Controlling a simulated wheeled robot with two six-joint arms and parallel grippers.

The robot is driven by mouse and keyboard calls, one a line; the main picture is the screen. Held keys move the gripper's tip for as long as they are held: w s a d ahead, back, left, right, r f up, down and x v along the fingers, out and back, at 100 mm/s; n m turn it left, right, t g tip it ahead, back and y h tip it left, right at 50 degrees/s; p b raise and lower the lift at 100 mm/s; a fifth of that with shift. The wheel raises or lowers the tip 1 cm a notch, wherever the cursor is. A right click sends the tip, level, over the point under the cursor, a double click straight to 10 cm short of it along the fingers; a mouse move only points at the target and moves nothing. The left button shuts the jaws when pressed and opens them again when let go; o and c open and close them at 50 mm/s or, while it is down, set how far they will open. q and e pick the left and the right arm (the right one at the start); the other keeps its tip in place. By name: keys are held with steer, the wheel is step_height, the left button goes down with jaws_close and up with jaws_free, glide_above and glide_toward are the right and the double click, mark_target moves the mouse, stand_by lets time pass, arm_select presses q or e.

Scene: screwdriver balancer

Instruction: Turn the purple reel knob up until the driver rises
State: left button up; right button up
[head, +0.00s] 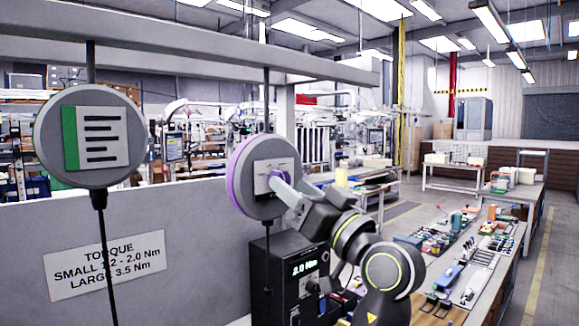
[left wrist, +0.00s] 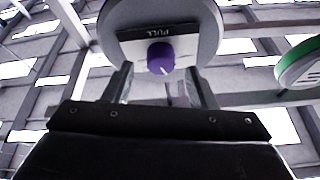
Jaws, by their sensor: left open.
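The purple knob (left wrist: 161,57) sits on the face plate of the right-hand reel, below the word PULL, in the left wrist view. In the head view the reel (head: 241,199) is a grey disc with a purple rim, hanging from the overhead rail, with a cable running down from it. My left gripper (head: 281,196) is at the reel's face. In the left wrist view its open fingers (left wrist: 163,88) stand on either side, a little below the knob. I cannot tell whether they touch it. My right gripper is not in view. The driver is not clearly visible.
A second reel (head: 91,137) with a green-striped label hangs at left. A torque sign (head: 105,265) is on the grey panel. A black controller box (head: 289,281) reading 2.0 Nm stands below the purple-rimmed reel. A bench (head: 509,236) with many parts is at right.

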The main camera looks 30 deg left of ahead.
arm_select(q)
steer(key=shift+p+x, duration=0.4)
steer(key=shift+x, duration=0.6)
steer(key=shift+c, duration=0.4)
steer(key=c, duration=0.9)
